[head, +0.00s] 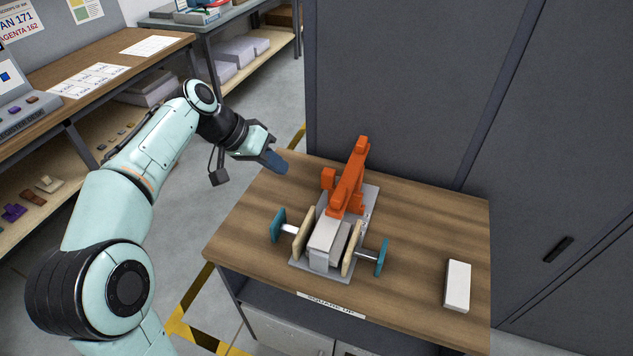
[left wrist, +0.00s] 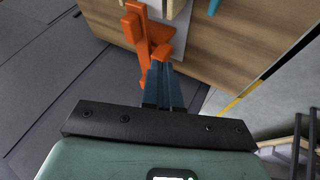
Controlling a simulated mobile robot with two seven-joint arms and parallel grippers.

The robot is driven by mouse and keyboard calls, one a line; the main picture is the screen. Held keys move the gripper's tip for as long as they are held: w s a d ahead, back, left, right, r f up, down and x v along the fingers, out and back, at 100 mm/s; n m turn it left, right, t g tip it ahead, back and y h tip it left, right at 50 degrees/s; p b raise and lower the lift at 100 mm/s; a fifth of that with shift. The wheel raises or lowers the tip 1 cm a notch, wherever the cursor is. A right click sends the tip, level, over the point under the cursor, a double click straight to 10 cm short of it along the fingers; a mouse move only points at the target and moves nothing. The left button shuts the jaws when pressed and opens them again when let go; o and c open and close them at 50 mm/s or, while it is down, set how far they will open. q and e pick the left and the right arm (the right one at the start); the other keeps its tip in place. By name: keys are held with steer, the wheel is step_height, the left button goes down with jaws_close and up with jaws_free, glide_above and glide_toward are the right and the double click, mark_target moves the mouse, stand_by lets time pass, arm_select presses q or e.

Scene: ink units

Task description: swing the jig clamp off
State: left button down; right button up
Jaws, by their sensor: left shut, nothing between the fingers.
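The orange jig clamp (head: 350,178) stands on the jig's grey base plate (head: 369,196) on the wooden bench. Its long arm slants, and its near end is by the far end of a grey block (head: 324,240). I cannot tell whether they touch. Two cream jaws (head: 304,229) with teal handles (head: 278,225) flank the block. My left gripper (head: 277,162) is shut and empty, left of the clamp and apart from it. In the left wrist view the clamp (left wrist: 139,32) appears just beyond my blue fingertips (left wrist: 160,68). My right gripper is out of view.
A white block (head: 457,285) lies at the bench's right side. Tall dark cabinets (head: 400,80) stand close behind the bench (head: 420,210). Another workbench (head: 120,60) is at the left. The bench top right of the jig is mostly clear.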

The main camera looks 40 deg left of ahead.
arm_select(q)
steer(key=w+d+f, duration=0.6)
steer(key=d+f, duration=0.1)
steer(key=f, duration=0.1)
steer(key=shift+w+b, duration=0.2)
steer(key=shift+b, duration=0.25)
steer(key=shift+d, duration=0.15)
